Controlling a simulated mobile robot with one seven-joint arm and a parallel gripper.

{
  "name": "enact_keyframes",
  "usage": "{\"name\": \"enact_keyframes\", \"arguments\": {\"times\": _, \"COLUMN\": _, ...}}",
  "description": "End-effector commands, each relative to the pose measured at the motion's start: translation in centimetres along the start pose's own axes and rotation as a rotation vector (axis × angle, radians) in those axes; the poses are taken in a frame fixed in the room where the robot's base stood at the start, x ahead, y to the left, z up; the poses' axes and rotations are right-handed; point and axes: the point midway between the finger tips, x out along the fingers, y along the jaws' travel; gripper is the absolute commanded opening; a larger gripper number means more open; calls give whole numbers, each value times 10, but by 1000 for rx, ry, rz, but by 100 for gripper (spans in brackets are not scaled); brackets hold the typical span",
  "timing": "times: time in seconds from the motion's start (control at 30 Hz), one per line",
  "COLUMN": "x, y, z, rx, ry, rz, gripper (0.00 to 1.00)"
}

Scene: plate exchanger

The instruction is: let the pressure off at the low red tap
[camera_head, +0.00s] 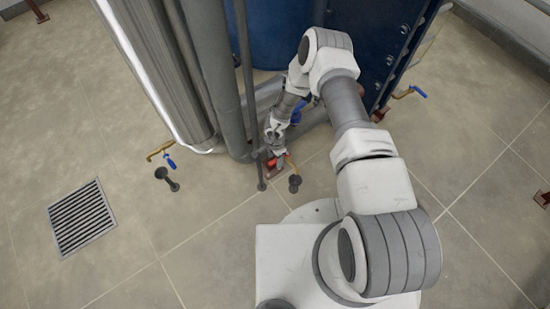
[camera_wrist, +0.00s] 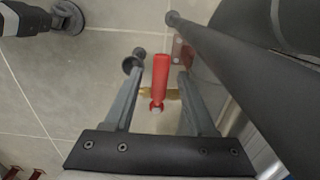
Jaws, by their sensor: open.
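The low red tap shows in the wrist view as a red lever handle (camera_wrist: 160,78) on a brass body (camera_wrist: 172,95). In the head view a small red part of the tap (camera_head: 271,163) shows low by the pipes, partly hidden by my gripper. My gripper (camera_wrist: 158,75) is open, with one finger on each side of the red handle and a visible gap to both. In the head view my gripper (camera_head: 279,160) points down close to the floor at the tap.
A thin dark post (camera_head: 261,180) stands just left of my gripper. A dark floor drain funnel (camera_head: 294,183) is to its right. A blue-handled tap (camera_head: 169,162) stands further left, another (camera_head: 417,92) at right. Large pipes (camera_head: 215,80) rise behind. A floor grate (camera_head: 82,217) lies at left.

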Motion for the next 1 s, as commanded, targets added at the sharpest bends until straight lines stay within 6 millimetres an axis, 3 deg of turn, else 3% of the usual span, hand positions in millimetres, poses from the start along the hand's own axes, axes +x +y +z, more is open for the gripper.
{"name": "enact_keyframes", "arguments": {"times": 0.13, "x": 0, "y": 0, "z": 0, "rx": 0, "ry": 0, "rz": 0, "gripper": 53}}
{"name": "enact_keyframes", "arguments": {"times": 0.43, "x": 0, "y": 0, "z": 0, "rx": 0, "ry": 0, "rz": 0, "gripper": 0}}
{"name": "enact_keyframes", "arguments": {"times": 1.0, "x": 0, "y": 0, "z": 0, "rx": 1, "ry": 0, "rz": 1, "gripper": 0}}
